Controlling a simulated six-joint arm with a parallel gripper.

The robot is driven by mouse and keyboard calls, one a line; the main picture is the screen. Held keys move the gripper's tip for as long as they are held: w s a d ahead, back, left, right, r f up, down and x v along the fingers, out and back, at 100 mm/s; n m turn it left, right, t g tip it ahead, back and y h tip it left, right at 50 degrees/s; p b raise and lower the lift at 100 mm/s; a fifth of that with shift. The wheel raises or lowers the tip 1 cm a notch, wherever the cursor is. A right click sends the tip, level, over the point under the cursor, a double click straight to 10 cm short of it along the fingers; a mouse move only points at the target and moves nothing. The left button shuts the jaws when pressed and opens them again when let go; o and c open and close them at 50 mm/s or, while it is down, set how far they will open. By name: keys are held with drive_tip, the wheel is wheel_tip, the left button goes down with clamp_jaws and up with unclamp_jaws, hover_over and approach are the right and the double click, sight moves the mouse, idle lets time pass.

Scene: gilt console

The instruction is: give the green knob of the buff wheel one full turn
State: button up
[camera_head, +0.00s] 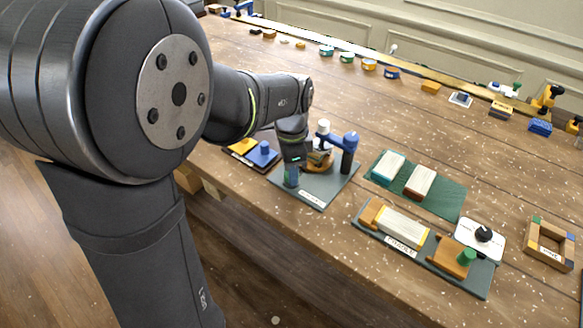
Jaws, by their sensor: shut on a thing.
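My gripper (291,178) points down at the left part of a grey board (318,194) with a label on its front edge. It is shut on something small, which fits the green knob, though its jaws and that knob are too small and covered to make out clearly. A buff-orange round part (320,164), probably the buff wheel, shows just right of the gripper and is partly hidden behind it. A dark post with a blue cap (350,140) and a white-topped part (323,127) stand at the back of the same board.
To the left is a dark board with a yellow block and a blue knob (263,150). To the right are a green mat (448,200) with two blocks, a clamp board with another green knob (467,257), and a wooden frame (551,245). Small items line the back.

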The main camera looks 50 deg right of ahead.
drive_tip(key=m, duration=0.6)
drive_tip(key=shift+m, duration=0.3)
idle(0.4)
drive_tip(key=o, duration=1)
drive_tip(key=shift+c, duration=0.2)
wheel_tip(320, 180, up, 18)
drive_tip(key=shift+f, duration=0.25)
